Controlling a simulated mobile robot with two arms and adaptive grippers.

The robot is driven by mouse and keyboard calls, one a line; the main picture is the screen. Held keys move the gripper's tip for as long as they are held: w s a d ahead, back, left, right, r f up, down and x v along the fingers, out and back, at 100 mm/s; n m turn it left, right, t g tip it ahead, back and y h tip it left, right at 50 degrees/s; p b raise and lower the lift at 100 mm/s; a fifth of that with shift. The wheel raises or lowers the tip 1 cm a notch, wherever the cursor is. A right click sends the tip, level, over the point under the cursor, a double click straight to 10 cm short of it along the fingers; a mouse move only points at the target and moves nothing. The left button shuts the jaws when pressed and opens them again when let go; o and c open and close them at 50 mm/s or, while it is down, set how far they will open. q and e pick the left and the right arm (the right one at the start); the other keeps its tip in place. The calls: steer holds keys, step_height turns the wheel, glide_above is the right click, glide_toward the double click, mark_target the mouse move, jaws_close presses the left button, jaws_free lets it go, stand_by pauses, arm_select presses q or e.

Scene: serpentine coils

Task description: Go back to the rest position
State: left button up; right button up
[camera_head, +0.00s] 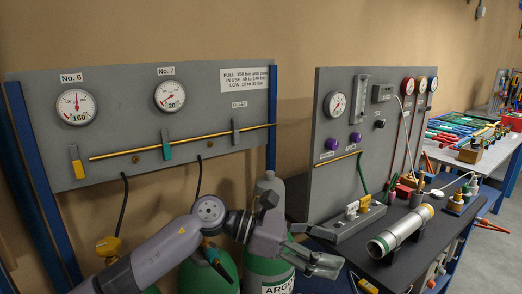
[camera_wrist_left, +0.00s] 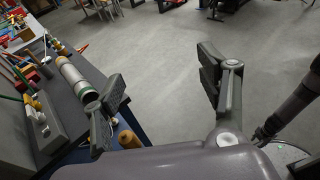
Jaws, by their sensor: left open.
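My left gripper (camera_head: 318,252) is at the end of my grey arm, which comes in from the lower left in the head view. It is in front of the green gas cylinders and left of the dark bench. In the left wrist view the two fingers of my left gripper (camera_wrist_left: 160,82) stand wide apart with only bare floor between them. It holds nothing. My right gripper is not in view.
A grey gauge panel (camera_head: 130,115) stands behind my arm. A green cylinder (camera_head: 262,240) is close beside the gripper. A dark bench (camera_head: 405,262) to the right carries a metal tube (camera_head: 400,232). The open floor (camera_wrist_left: 165,55) is clear.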

arm_select(q)
step_height(320, 180, up, 6)
steer(key=w+a+n+t+h, duration=0.25)
steer(key=n+t+h, duration=0.45)
steer(key=n+t, duration=0.5)
steer(key=w+a+f+n+t+y, duration=0.35)
steer(key=a+n+t+y, duration=0.4)
steer(key=n, duration=0.85)
steer(key=s+a+f+n+g+y, duration=0.1)
steer(key=s+a+f+n+y, duration=0.1)
steer(key=a+f+n+y, duration=0.55)
steer(key=s+a+f+n+g+y, duration=0.1)
steer(key=s+a+f+n+y, duration=0.3)
steer(key=a+f+n, duration=0.55)
steer(key=s+a+f+n+g+y, duration=0.1)
steer(key=s+a+f+n+g, duration=0.4)
steer(key=s+f, duration=0.55)
steer(key=s+f+n+g+y, duration=0.25)
steer(key=s+f+g, duration=0.5)
steer(key=s, duration=0.65)
step_height(320, 180, down, 27)
steer(key=s, duration=0.2)
steer(key=s+a+f+g, duration=0.1)
steer(key=s+a+f, duration=0.2)
steer(key=s+f, duration=1.3)
steer(key=shift+s+a+g, duration=0.15)
steer(key=shift+s+g, duration=0.1)
steer(key=shift+g, duration=0.15)
